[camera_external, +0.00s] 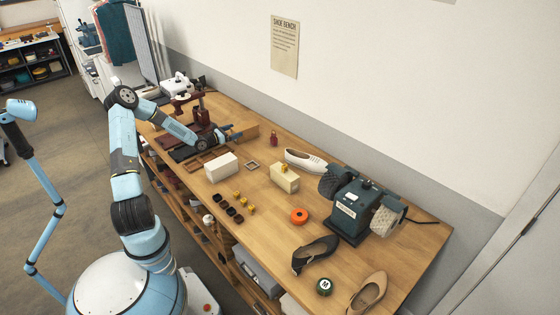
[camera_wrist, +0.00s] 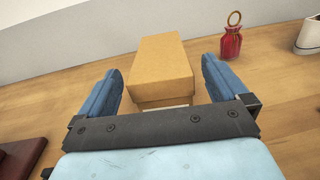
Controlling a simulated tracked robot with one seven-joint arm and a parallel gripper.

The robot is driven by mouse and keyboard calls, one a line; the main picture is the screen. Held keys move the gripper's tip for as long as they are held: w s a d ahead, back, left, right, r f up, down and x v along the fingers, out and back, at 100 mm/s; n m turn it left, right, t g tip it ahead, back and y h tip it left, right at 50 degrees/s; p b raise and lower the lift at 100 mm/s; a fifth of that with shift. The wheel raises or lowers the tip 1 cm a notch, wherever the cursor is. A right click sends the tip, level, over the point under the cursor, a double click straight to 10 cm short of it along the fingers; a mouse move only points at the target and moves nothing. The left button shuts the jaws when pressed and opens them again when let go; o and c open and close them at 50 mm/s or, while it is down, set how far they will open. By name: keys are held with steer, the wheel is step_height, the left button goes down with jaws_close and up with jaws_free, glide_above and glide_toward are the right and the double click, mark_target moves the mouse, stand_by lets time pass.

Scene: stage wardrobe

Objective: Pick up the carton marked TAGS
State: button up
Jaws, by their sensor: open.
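A brown carton (camera_wrist: 160,62) with a lid lies straight ahead in the wrist view, between my two fingers in the picture. A pale patch shows low on its near face; no marking TAGS can be read. In the external view the carton (camera_external: 247,132) is on the bench near the wall, just beyond my fingertips. My gripper (camera_wrist: 162,68) is open and empty, with a gap on each side of the carton. In the external view my gripper (camera_external: 231,133) reaches low over the bench toward it. How far the fingers overlap the carton, I cannot tell.
A red bottle (camera_wrist: 231,43) with a ring and a white shoe (camera_external: 305,161) are to the carton's right. A white box (camera_external: 221,167), a cream box (camera_external: 284,178), small dark cups and a green grinder (camera_external: 351,210) stand along the bench. A dark red press (camera_external: 201,117) is to the left.

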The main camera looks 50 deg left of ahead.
mark_target(241, 128)
steer(key=shift+w+d+f, duration=0.1)
steer(key=shift+w+d, duration=0.05)
steer(key=shift+w, duration=1.1)
steer(key=shift+w+d, duration=0.1)
steer(key=shift+w, duration=1.15)
steer(key=shift+c, duration=0.4)
steer(key=c, duration=1)
